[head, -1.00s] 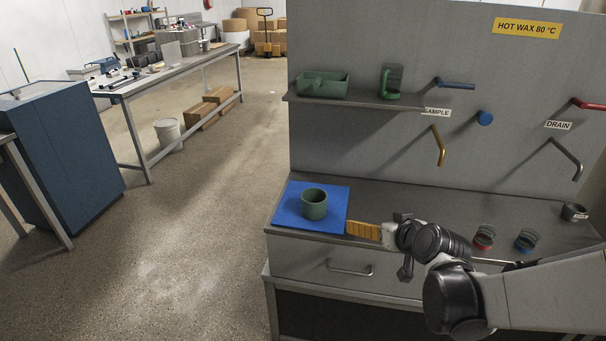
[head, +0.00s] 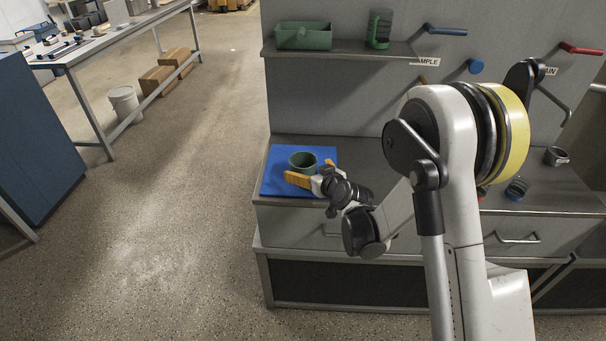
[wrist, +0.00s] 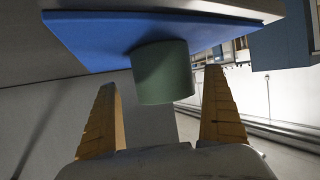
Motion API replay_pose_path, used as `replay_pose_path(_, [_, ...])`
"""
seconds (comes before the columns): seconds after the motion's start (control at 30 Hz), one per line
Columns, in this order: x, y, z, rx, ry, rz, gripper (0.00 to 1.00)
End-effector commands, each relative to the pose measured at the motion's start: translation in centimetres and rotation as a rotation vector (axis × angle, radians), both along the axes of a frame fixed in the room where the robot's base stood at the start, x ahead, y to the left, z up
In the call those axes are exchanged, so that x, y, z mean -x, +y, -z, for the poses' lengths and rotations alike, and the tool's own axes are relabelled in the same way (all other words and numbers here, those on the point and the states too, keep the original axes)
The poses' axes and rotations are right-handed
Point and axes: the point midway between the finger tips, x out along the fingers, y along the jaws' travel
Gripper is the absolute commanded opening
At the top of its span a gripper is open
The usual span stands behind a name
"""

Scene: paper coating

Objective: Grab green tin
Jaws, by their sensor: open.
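The green tin (head: 303,162) stands upright on a blue mat (head: 272,186) at the left end of the grey counter. My gripper (head: 312,174) has orange fingers and is at the near side of the tin in the head view. In the wrist view the tin (wrist: 162,72) appears between and beyond the two spread fingers (wrist: 165,105), with the blue mat (wrist: 90,38) behind it. The fingers are open, and gaps show between them and the tin. I cannot tell how far the fingertips reach along the tin's sides.
A shelf (head: 345,47) above the counter holds a green tray (head: 303,36) and a green holder (head: 379,29). Blue (head: 446,29) and red (head: 581,47) handles stick out of the panel. A coil with a blue base (head: 516,189) and a grey cup (head: 556,156) stand at the right.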

Motion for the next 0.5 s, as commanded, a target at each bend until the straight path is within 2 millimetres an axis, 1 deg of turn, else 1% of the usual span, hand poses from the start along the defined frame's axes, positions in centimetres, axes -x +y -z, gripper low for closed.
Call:
replay_pose_path(0.03, [-0.5,0.6,1.0,0.001,0.000,-0.003,0.98])
replay_pose_path(0.1, [-1.3,1.3,1.6,0.000,0.000,-0.002,0.98])
replay_pose_path(0.2, [-2.4,1.7,1.9,0.001,0.000,0.000,0.98])
replay_pose_path(0.27, [-2.7,1.8,1.9,0.001,0.000,0.000,0.98])
replay_pose_path(0.5, [-2.9,1.9,1.8,0.001,0.000,0.000,0.98])
